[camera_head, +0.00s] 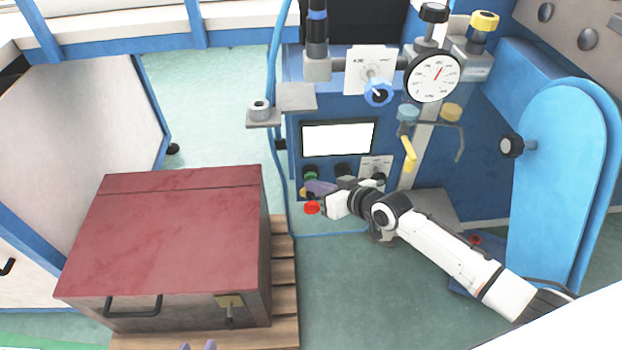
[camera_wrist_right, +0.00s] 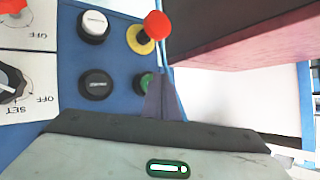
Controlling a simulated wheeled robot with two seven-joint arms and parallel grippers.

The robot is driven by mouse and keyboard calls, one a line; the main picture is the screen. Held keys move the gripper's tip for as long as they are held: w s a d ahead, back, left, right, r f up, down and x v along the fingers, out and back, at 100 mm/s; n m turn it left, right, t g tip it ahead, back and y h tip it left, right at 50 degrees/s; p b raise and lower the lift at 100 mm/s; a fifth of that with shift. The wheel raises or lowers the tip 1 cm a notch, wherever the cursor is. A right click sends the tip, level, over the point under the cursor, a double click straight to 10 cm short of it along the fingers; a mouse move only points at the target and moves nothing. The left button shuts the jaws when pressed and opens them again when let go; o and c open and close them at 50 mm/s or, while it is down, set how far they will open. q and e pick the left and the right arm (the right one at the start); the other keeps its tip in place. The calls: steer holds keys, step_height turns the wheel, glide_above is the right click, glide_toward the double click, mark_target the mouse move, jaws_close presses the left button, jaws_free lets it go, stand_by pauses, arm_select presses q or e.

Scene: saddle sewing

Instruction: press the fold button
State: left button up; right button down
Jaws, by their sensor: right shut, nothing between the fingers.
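The control panel carries a green button (camera_head: 310,175), also in the right wrist view (camera_wrist_right: 144,84), a black button (camera_wrist_right: 95,84), a white button (camera_wrist_right: 93,25) and a red mushroom button (camera_head: 312,207) on a yellow base. I cannot read which is the fold button. My right gripper (camera_head: 309,187) is shut and empty at the panel. In the right wrist view its purple fingertips (camera_wrist_right: 160,78) partly cover the green button; I cannot tell whether they touch it. My left gripper (camera_head: 198,346) shows only two fingertips, apart, at the bottom edge.
A screen (camera_head: 338,139) sits above the buttons, with a pressure gauge (camera_head: 433,76) and a blue knob (camera_head: 378,93) higher up. A large red-topped box (camera_head: 175,235) stands on a wooden pallet (camera_head: 284,290) to the left. Green floor lies in front of the panel.

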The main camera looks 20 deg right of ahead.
steer(key=shift+w+b, duration=0.3)
steer(key=shift+w, duration=0.1)
stand_by(0.5)
steer(key=shift+s+a+p, duration=0.15)
steer(key=shift+s+p, duration=0.8)
steer(key=shift+p, duration=0.05)
steer(key=s+p, duration=0.2)
steer(key=s+a+p, duration=0.1)
steer(key=s+p, duration=0.1)
steer(key=s, duration=0.1)
steer(key=shift+a, duration=0.1)
